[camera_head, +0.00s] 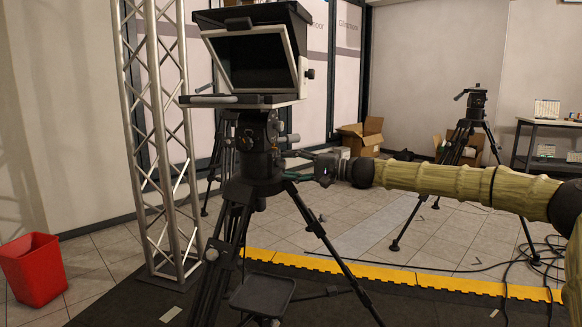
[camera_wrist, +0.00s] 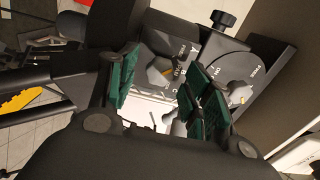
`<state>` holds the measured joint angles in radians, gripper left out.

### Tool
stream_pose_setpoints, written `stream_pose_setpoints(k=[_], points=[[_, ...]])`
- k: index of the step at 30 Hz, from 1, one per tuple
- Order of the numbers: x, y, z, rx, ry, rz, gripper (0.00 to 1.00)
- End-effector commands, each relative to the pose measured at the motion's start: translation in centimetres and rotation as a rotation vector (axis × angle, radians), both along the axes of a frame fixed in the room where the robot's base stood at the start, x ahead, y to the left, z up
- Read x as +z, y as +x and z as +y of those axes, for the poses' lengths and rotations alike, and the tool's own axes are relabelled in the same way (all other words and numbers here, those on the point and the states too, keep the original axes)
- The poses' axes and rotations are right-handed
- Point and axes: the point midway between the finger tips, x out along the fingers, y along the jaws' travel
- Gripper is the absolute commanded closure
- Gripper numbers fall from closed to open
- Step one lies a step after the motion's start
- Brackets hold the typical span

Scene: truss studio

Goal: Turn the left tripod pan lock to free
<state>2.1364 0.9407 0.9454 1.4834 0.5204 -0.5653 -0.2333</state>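The left tripod (camera_head: 258,165) stands upright and carries a teleprompter (camera_head: 254,62). My gripper (camera_head: 298,165) reaches in from the right, close to the tripod head. In the wrist view its green-padded fingers are apart, with my gripper (camera_wrist: 163,72) open before the dark head. A dark lever or pointer with an orange mark (camera_wrist: 168,73) shows in the gap. A marked round plate (camera_wrist: 228,72) with a pale knob (camera_wrist: 239,92) lies beyond the right finger. Contact cannot be told.
A metal truss (camera_head: 165,140) stands left of the tripod. A black knob (camera_wrist: 222,19) juts from the head.

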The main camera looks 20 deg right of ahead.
Motion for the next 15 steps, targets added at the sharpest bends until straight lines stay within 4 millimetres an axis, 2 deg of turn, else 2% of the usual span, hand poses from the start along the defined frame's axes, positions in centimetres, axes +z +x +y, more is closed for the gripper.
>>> stream_pose_setpoints(k=[8, 11, 15], points=[[0.0, -0.1, 0.0, 0.001, 0.001, 0.001, 0.5], [0.0, -0.4, -0.5, 0.001, 0.0, 0.0, 0.5], [-0.1, -1.4, -2.2, -0.001, 0.001, 0.001, 0.5]])
